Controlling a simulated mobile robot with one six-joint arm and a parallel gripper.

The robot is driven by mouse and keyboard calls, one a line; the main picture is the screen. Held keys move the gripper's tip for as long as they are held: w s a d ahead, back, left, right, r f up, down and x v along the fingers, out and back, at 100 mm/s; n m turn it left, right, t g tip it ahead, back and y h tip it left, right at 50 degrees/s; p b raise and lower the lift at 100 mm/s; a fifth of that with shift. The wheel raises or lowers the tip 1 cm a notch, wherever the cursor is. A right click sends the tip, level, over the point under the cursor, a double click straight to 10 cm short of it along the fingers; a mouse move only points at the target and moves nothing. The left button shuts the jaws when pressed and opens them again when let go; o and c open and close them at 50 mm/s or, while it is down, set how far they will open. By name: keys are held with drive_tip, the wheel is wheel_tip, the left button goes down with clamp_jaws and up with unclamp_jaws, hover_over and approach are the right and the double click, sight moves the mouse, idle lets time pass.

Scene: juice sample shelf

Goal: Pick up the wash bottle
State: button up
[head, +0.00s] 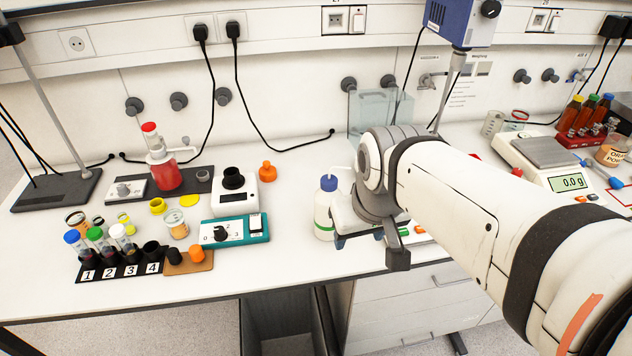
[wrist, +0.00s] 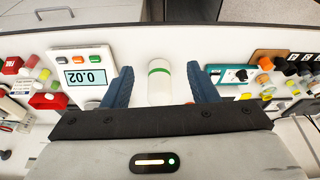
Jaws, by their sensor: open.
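The wash bottle (head: 324,216) is white with a blue cap and a green band, and stands upright on the bench. My gripper (head: 360,239) is just to its right in the head view and hides part of it. In the wrist view the white bottle (wrist: 160,86) with its green band appears between the two blue fingers of my gripper (wrist: 159,74). A gap shows on each side, and the fingers are open. Whether the fingertips reach past the bottle is unclear.
A teal-framed device (head: 235,230) and a white device with a black top (head: 235,188) stand left of the bottle. A rack of numbered tubes (head: 118,262) is farther left. A balance (head: 540,150) stands at the right. Bench between teal device and bottle is clear.

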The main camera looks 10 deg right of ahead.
sight(328, 192)
drive_tip(key=o, duration=0.6)
drive_tip(key=w+f+n+g+y+b, duration=0.1)
drive_tip(key=w+n+b, duration=0.2)
drive_tip(key=w, duration=0.9)
drive_tip(key=d+n, duration=0.1)
drive_tip(key=n, duration=0.2)
drive_tip(key=shift+f+n+g+y, duration=0.3)
drive_tip(key=shift+n+y, duration=0.1)
drive_tip(key=shift+o, duration=0.9)
drive_tip(key=w+d+f+n+y+b, duration=0.1)
drive_tip(key=w+n, duration=0.2)
drive_tip(key=w, duration=0.2)
drive_tip(key=w+d+f+n+y+b, duration=0.1)
drive_tip(key=w+f+n, duration=0.1)
drive_tip(key=w, duration=0.3)
drive_tip(key=shift+d+f+n, duration=0.3)
drive_tip(key=shift+d+n, duration=0.1)
drive_tip(key=shift+n, duration=0.2)
drive_tip(key=shift+w+a+f, duration=0.15)
drive_tip(key=shift+w+f, duration=0.15)
drive_tip(key=shift+f, duration=0.2)
drive_tip(key=shift+s+a+p+x, duration=0.1)
drive_tip(key=shift+a+p+x, duration=0.15)
drive_tip(key=shift+x, duration=0.85)
drive_tip(key=shift+s+a+p+x, duration=0.1)
drive_tip(key=shift+p+x, duration=0.3)
drive_tip(key=shift+x, duration=0.75)
drive_tip(key=shift+a+p+x, duration=0.2)
drive_tip(key=shift+p+x, duration=0.1)
drive_tip(key=shift+x, duration=0.8)
